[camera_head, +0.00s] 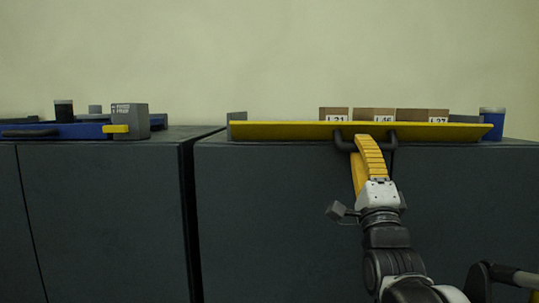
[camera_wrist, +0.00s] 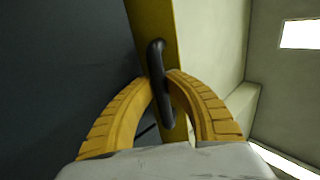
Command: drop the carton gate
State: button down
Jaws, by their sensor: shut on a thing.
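The carton gate is a long yellow bar (camera_head: 280,131) along the front edge of the right dark cabinet, with a black handle (camera_head: 344,144) on its front. Cartons with labels (camera_head: 374,114) stand in a row behind it. My gripper (camera_head: 364,145) reaches up from below and is shut on the handle. In the wrist view, the yellow fingers (camera_wrist: 163,90) close from both sides on the black handle (camera_wrist: 156,58), and the yellow gate (camera_wrist: 180,25) runs behind it. The lower parts of the cartons are hidden by the gate.
A blue can (camera_head: 492,124) stands at the gate's right end. The left cabinet (camera_head: 100,200) carries a blue tray (camera_head: 80,130), a grey box (camera_head: 130,121) and a dark cup (camera_head: 63,110). A narrow gap separates the cabinets.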

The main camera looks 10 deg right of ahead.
dwell(0.4)
jog(key=c, duration=1.4)
grip_release()
jog(key=shift+s, duration=0.1)
